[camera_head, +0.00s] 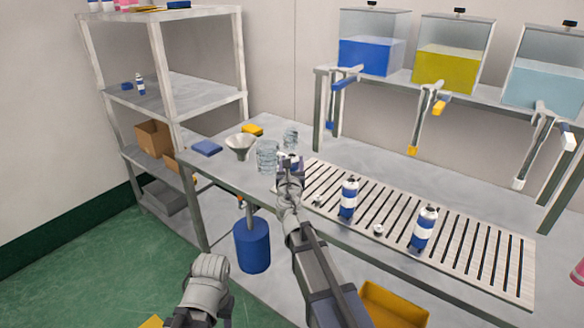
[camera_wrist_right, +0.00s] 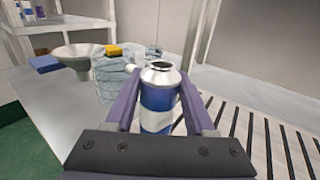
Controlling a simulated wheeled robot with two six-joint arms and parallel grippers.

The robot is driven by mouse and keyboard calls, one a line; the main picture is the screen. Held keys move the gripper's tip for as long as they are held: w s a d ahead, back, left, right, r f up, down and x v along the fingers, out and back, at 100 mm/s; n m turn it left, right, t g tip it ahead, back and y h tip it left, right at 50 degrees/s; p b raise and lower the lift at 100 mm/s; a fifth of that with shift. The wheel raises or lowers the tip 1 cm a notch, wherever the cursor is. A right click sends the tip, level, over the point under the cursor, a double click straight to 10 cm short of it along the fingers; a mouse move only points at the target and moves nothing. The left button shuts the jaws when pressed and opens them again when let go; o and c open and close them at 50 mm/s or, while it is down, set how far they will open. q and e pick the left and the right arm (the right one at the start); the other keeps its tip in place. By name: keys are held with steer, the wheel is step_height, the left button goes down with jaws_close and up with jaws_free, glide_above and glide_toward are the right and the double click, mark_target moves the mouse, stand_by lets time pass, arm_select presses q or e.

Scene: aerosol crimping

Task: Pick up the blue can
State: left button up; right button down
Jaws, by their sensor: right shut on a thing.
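A blue can with a white band and a silver top (camera_wrist_right: 159,100) stands upright between the fingers of my right gripper in the right wrist view. My right gripper (camera_head: 289,172) is shut on this can at the left end of the slatted rack, and in the head view it hides most of the can. Two more blue and white cans stand upright on the rack, one in the middle (camera_head: 348,200) and one further right (camera_head: 423,229). My left arm shows at the lower left of the head view, away from the table, but its fingertips cannot be made out.
The slatted rack (camera_head: 470,262) covers the table's right part. Small silver parts lie between the cans.

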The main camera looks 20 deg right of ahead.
step_height(320, 180, up, 10)
steer(key=p, duration=1)
steer(key=shift+a, duration=0.1)
